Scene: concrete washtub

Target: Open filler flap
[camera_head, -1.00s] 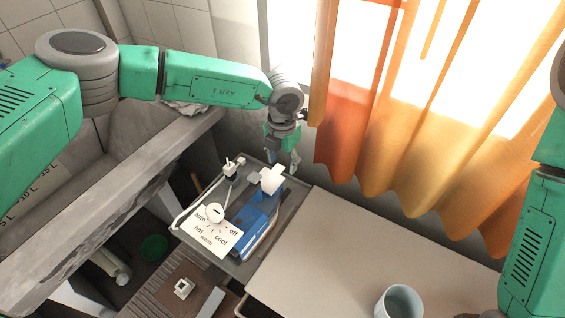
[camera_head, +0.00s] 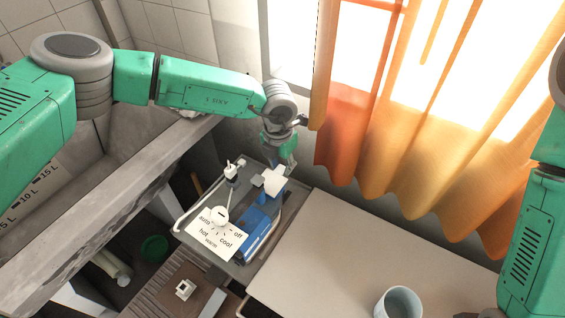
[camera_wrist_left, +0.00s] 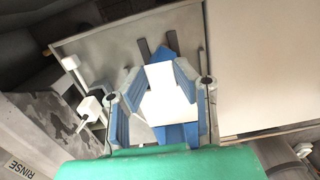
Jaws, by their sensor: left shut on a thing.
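The filler flap (camera_head: 274,183) appears as a white plate at the back of the grey appliance top (camera_head: 185,225). In the left wrist view the white flap (camera_wrist_left: 168,100) sits between the two finger pads, with blue parts behind and below it. My left gripper (camera_head: 283,165) is at the flap from the back, and in the wrist view my left gripper (camera_wrist_left: 164,82) is shut on it. Its fingertips are partly hidden in the head view. Of my right arm only links show at the right edge; its gripper is out of view.
A pale counter (camera_head: 345,250) holds a cup (camera_head: 398,303). The concrete tub (camera_head: 120,190) lies left; curtains hang behind.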

